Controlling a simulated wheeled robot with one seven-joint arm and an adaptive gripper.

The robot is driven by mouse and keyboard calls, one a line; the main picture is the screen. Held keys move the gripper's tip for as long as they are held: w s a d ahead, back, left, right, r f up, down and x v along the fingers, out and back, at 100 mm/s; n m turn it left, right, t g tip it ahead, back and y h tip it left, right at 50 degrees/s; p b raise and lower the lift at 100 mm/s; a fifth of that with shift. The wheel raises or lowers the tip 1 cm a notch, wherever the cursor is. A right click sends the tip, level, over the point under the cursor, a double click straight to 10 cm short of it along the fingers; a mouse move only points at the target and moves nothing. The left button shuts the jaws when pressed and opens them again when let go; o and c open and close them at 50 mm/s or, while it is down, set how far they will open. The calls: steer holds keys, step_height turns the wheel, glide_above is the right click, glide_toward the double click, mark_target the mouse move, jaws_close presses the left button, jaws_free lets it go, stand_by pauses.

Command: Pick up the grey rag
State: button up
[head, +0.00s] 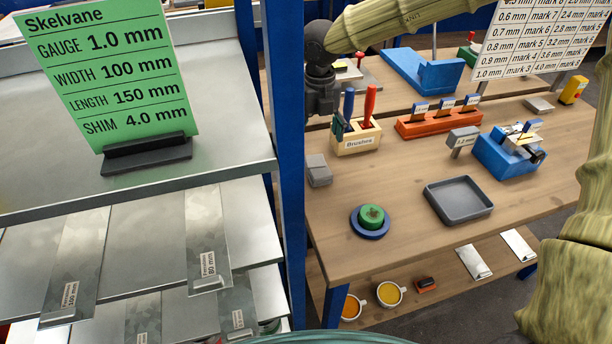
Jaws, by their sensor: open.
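A small grey folded piece (318,170), which looks like the grey rag, lies at the left edge of the wooden bench, just right of the blue post. A second small grey piece (539,105) lies at the back right of the bench; I cannot tell whether it is cloth. My gripper (318,112) is the dark end of my arm at the upper middle, above and behind the nearer grey piece and apart from it. It is open and looks empty. Its fingers are small and partly hard to make out beside the blue post.
The blue post (287,150) and metal rack (215,110) with a green sign (110,70) stand at left. The bench (400,170) holds a brush box (355,140), a green-and-blue round item (370,220), a grey tray (458,212) and a blue fixture (500,158). Cups stand below.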

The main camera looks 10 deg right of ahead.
mark_target(318, 166)
steer(key=shift+s+f+p, duration=0.1)
steer(key=shift+f+p, duration=1.1)
steer(key=shift+f, duration=4.1)
steer(key=c, duration=1.1)
